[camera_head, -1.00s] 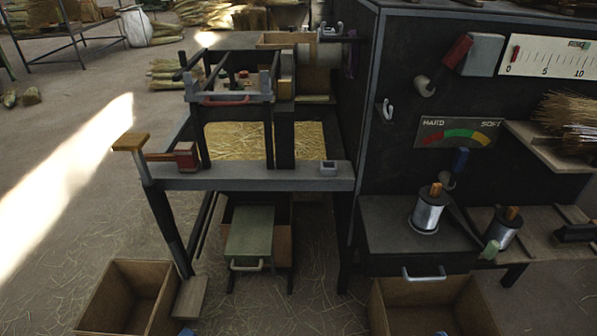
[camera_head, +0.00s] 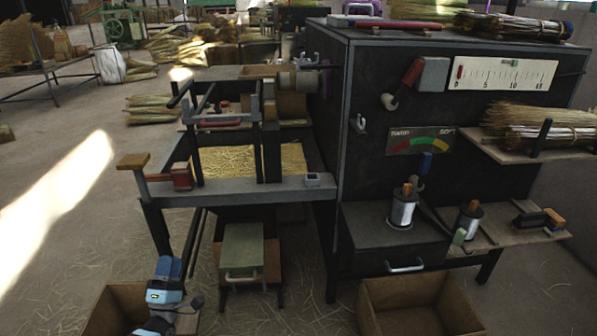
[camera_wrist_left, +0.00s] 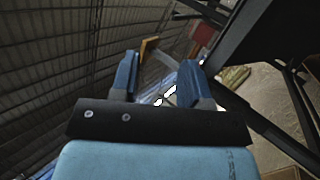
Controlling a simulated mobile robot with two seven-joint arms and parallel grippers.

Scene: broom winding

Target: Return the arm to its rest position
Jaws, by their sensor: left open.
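My left arm comes up from the bottom left in the head view. Its gripper (camera_head: 168,268) has blue fingers and points up in front of the winding machine (camera_head: 240,190), overlapping a cardboard box. In the left wrist view the two blue fingers (camera_wrist_left: 158,80) stand apart with nothing held between them. Beyond them are the machine's wooden-topped lever (camera_wrist_left: 150,48) and red block (camera_wrist_left: 203,38). The lever's wooden top (camera_head: 133,161) also shows in the head view, above the gripper and apart from it. My right gripper is not in view.
A dark cabinet (camera_head: 460,175) with gauges stands at the right. Two wire spools (camera_head: 402,212) sit at its front. Open boxes stand at the lower left (camera_head: 105,310) and lower right (camera_head: 420,300). A green drawer box (camera_head: 242,247) sits under the machine.

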